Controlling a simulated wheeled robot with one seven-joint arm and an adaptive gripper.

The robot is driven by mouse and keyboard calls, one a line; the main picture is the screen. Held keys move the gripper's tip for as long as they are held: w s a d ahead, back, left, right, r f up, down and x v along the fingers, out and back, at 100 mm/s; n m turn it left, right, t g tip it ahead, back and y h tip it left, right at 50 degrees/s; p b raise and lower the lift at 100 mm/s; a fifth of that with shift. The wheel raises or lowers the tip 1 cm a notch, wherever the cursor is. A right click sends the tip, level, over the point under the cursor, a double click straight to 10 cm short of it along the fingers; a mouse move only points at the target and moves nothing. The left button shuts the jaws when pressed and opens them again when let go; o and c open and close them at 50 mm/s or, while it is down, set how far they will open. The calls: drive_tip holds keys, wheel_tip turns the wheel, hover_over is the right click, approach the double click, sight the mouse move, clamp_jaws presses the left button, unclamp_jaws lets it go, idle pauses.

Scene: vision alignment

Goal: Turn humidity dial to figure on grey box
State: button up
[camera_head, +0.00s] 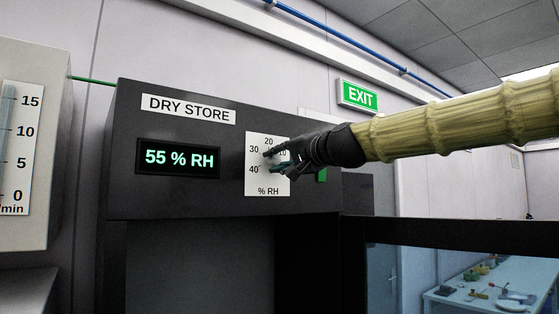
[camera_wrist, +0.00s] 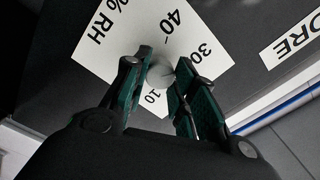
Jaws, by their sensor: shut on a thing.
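The humidity dial is a small round light-grey knob (camera_wrist: 159,74) in the wrist view, on a white scale plate (camera_head: 267,183) marked 10, 20, 30, 40 and % RH. My gripper (camera_head: 268,162) reaches in from the right in the head view. In the wrist view its two dark green-padded fingers (camera_wrist: 163,64) are shut on the knob, one on each side. The knob's pointer setting cannot be made out. In the head view the fingers cover most of the knob and part of the scale. The dark grey box (camera_head: 180,190) is labelled DRY STORE, and its display (camera_head: 179,159) reads 55 % RH.
A pale grey box (camera_head: 60,130) with a 0 to 15 scale ending in "/min" hangs at the left. A glass-fronted dark frame (camera_head: 450,232) is at the lower right, with a cluttered table (camera_head: 470,305) seen through it.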

drive_tip(key=o, duration=1)
drive_tip(key=shift+o, duration=0.2)
drive_tip(key=v, duration=0.7)
drive_tip(key=shift+s+d, duration=0.15)
drive_tip(key=shift+d, duration=0.1)
drive_tip(key=shift+f, duration=0.15)
